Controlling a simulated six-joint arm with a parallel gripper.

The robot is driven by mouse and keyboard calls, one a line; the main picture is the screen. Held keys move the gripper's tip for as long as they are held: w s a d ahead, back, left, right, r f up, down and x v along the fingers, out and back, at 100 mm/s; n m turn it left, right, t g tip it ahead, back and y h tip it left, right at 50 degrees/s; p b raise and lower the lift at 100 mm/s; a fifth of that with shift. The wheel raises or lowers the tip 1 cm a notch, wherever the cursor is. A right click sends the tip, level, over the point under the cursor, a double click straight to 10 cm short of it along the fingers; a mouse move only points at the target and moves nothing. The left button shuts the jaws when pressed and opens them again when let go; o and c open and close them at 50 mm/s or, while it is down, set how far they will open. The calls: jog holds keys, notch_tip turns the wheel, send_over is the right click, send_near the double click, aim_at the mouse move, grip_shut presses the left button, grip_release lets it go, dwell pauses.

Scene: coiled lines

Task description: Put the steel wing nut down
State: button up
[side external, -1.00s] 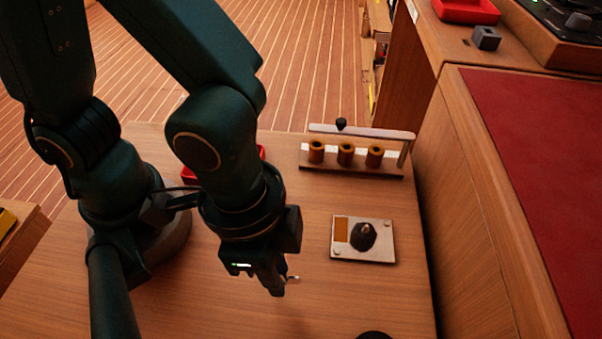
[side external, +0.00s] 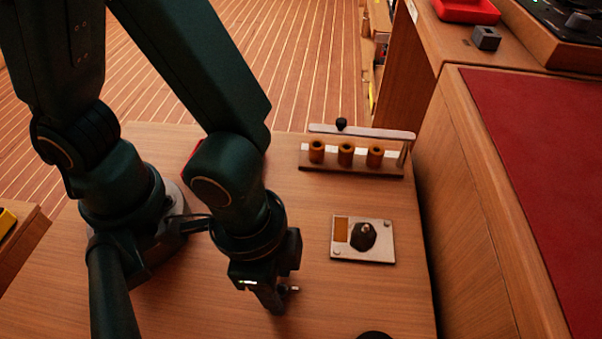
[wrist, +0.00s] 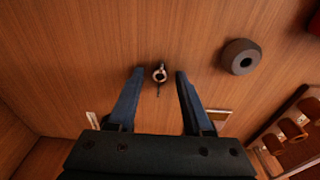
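The steel wing nut (wrist: 160,74) shows in the wrist view between and slightly beyond my two fingertips, over the bare wood. Gaps show between it and both fingers. My gripper (wrist: 158,80) is open, with its blue-grey fingers apart. In the side view my gripper (side external: 277,306) points down close to the wooden tabletop (side external: 190,310). The small bright wing nut (side external: 290,289) sticks out at the right of the fingers there, mostly hidden by them. It looks to be at or very near the table surface; exact contact is not clear.
A pale plate (side external: 343,254) with a dark knob lies right of my gripper. A rack (side external: 310,166) with several brown cups and a bar stands behind it. A dark ring (wrist: 241,57) lies at the front. Wood around the gripper is clear.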

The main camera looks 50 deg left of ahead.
jog(key=shift+r, duration=0.1)
notch_tip(320, 180, up, 12)
jog(key=a, duration=0.1)
jog(key=w+a+r+n+t, duration=0.1)
jog(key=a+n, duration=0.3)
jog(key=a, duration=0.4)
jog(key=w+a+r+n+t+y, duration=0.1)
jog(key=w+a+r+n+t, duration=0.1)
jog(key=a+n, duration=0.3)
jog(key=w+a+t, duration=0.1)
jog(key=a, duration=0.2)
jog(key=shift+w+r+t, duration=0.15)
jog(key=shift+w+t, duration=0.15)
jog(key=shift+w, duration=0.05)
